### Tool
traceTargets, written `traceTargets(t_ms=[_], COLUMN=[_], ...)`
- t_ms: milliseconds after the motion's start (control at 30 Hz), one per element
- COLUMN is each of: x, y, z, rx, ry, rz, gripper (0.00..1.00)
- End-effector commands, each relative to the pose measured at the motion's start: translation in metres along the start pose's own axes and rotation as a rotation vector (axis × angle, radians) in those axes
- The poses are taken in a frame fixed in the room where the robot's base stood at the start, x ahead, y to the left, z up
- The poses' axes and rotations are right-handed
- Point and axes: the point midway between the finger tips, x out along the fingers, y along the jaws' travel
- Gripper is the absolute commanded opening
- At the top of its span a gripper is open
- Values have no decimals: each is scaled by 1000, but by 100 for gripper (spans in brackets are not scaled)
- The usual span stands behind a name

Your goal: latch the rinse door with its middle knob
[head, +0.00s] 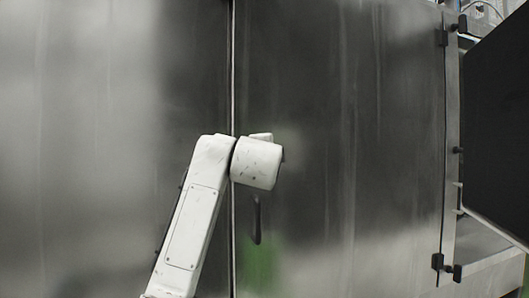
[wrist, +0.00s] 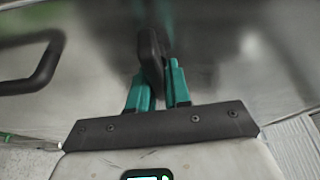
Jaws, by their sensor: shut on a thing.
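The steel door (head: 345,150) fills the right half of the head view, with a narrow vertical seam along its left edge. It looks flush with the steel panel (head: 90,120) to its left. In the wrist view my gripper (wrist: 159,76) has its teal fingers shut on a dark, rounded knob (wrist: 151,48) at the steel face. The knob looks upright in that view. In the head view my white arm hides the gripper and this knob. I cannot tell whether the latch is engaged.
A dark bar handle (head: 257,220) hangs below my arm, just right of the seam. A curved dark handle (wrist: 42,66) is left of my fingers in the wrist view. Black hinges (head: 437,262) line the door's right edge. A large dark panel (head: 500,125) stands at far right.

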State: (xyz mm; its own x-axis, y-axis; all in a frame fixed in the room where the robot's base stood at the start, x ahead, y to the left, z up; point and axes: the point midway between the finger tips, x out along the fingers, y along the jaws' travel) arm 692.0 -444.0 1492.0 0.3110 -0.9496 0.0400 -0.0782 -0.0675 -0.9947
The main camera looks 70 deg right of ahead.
Motion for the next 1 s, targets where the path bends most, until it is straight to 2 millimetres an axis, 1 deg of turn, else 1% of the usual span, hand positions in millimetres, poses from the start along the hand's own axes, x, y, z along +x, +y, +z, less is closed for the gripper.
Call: traceTargets(t_ms=[100,300,800,833,1000], x=[1,0,1,1,0], y=[2,3,5,5,4], z=[0,0,-1,-1,-1], rx=[50,96,111,111,110], ry=[0,1,2,2,2], rz=[24,44,52,52,49], gripper=[0,0,0,20,36])
